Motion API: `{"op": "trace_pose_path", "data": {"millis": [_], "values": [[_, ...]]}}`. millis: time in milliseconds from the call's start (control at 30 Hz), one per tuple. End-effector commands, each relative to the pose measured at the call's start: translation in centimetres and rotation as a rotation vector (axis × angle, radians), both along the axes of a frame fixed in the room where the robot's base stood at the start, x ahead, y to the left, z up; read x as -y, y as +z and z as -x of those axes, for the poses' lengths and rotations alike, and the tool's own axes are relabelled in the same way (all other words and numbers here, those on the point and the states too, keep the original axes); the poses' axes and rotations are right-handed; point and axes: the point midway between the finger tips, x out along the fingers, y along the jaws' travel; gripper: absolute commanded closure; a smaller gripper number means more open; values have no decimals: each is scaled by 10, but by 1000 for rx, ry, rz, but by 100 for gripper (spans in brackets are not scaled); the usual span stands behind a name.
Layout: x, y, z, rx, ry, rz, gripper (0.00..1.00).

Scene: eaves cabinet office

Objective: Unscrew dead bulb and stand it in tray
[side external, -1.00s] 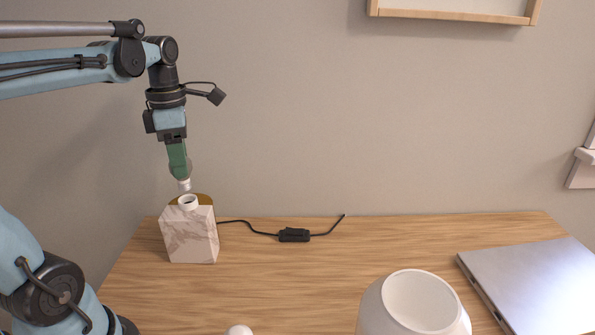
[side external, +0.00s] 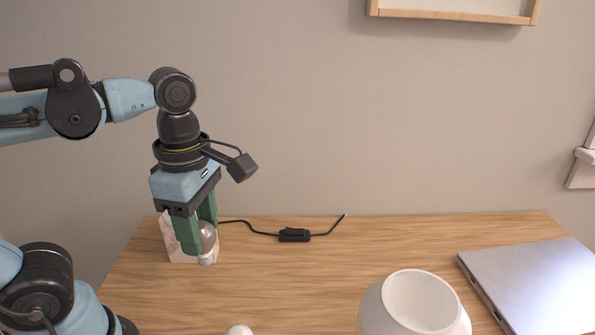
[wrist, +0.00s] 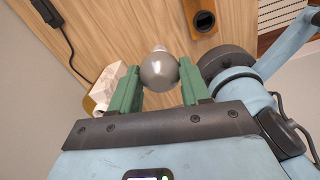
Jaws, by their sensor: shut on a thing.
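My gripper (side external: 200,240) has green fingers shut on a greyish glass bulb (side external: 208,237). The bulb hangs with its pale base downward, clear of the lamp. In the wrist view the bulb (wrist: 158,70) sits between the fingers (wrist: 158,85), base pointing away from me. The marble lamp base (side external: 174,242) stands behind the gripper in the side view, its top hidden; it also shows left of the fingers in the wrist view (wrist: 108,86). A brown wooden piece with a dark round recess (wrist: 190,10) lies ahead of the bulb; I cannot tell whether it is the tray.
A white open globe (side external: 375,310) stands at the front centre, and a laptop (side external: 530,285) lies at right. A white rounded top (side external: 239,330) shows at the bottom edge. The lamp cord and switch (side external: 294,235) lie behind; the table's middle is clear.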

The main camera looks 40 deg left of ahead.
Motion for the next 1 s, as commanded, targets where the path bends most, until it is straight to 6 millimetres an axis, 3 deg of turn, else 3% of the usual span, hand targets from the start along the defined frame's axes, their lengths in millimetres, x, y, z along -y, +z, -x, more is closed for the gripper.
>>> {"op": "trace_pose_path", "data": {"millis": [200, 400, 600, 1000], "values": [[35, -17, 41, 0, -189, 0, 85], [49, -29, 66, 0, -300, 0, 85], [53, -33, 75, 0, -341, 0, 85], [53, -34, 75, 1, -343, 1, 85]]}}
